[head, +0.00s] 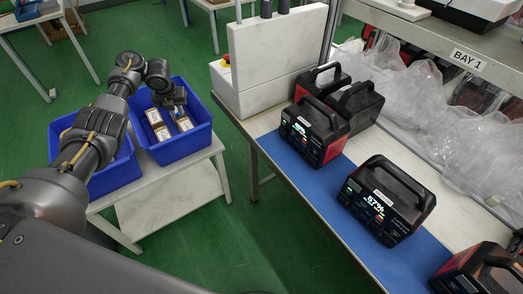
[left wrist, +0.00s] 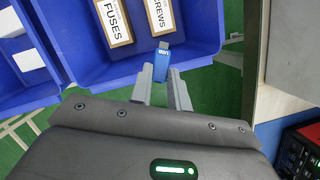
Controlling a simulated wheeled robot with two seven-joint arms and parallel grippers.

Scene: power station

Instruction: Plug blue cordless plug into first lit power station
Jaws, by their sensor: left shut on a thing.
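My left gripper (left wrist: 161,80) is shut on a blue plug (left wrist: 161,63) with white lettering and a metal tip pointing away from the fingers. In the head view the left gripper (head: 176,106) is over the right blue bin, and the plug is too small to make out there. A black and red power station (head: 318,129) with a lit display stands on the blue mat. A second power station (head: 388,198), its lit display reading 57%, stands nearer on the mat. A third power station (head: 485,272) is cut off at the bottom right; its display cannot be read. My right gripper is out of view.
The right blue bin (head: 205,138) holds several boxes, including ones labelled FUSES (left wrist: 113,22) and SCREWS (left wrist: 160,14). It sits on a white side table (head: 160,205). More power stations (head: 357,104) stand behind the mat. A gap of green floor separates the side table and the bench.

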